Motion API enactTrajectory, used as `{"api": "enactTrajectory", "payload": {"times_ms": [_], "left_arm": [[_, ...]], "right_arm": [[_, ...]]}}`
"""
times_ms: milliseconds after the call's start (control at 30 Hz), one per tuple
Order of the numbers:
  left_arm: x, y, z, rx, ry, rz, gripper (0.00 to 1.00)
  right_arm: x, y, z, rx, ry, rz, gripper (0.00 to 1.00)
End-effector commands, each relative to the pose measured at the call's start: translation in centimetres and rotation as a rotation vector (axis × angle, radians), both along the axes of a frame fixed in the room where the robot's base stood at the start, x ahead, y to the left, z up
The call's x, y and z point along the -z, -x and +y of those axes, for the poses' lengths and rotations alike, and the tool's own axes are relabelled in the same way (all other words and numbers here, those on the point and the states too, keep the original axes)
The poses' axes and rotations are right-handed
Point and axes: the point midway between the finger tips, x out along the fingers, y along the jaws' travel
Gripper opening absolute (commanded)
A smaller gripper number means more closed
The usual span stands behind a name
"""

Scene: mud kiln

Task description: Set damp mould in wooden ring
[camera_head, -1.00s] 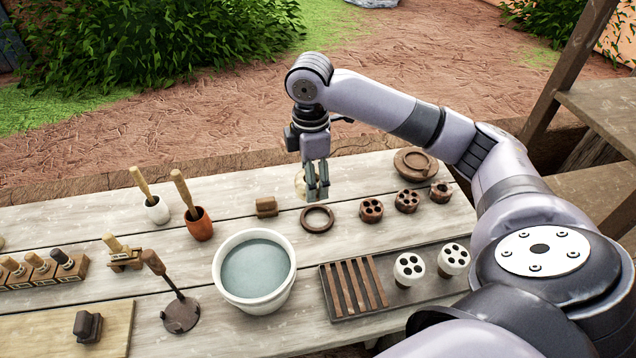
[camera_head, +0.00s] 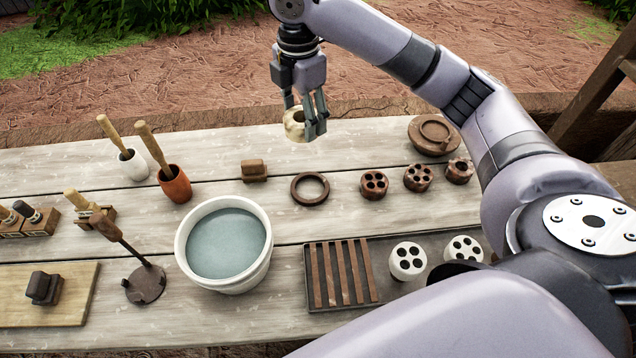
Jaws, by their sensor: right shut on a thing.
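My right gripper (camera_head: 306,116) comes in from the upper right and is shut on a pale cream mould (camera_head: 293,124) with a dark hole in its top. The fingers partly cover the mould. It is held in the air above the far part of the table. The wooden ring (camera_head: 310,188), dark brown and empty, lies flat on the table below and nearer than the mould, apart from it. My left gripper is not in view.
A white bucket of grey-blue water (camera_head: 226,244) stands in front. A slatted tray (camera_head: 342,274) holds white holed moulds (camera_head: 407,261). Brown holed moulds (camera_head: 374,185) stand right of the ring, a small wooden block (camera_head: 254,171) left. Tool pots (camera_head: 174,184) stand further left.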

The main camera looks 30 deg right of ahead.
Motion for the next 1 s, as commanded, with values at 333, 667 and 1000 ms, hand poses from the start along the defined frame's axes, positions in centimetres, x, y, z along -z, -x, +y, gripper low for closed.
{"api": "enactTrajectory", "payload": {"times_ms": [333, 667, 1000], "left_arm": [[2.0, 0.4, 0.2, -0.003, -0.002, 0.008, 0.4], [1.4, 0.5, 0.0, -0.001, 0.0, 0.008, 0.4], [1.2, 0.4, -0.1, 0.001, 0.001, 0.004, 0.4]], "right_arm": [[4.7, 0.1, 0.0, 0.0, 0.001, 0.005, 0.21], [13.4, 0.1, -0.1, 0.002, 0.001, 0.004, 0.21], [17.8, 0.0, 0.0, 0.001, 0.0, 0.0, 0.21]]}}
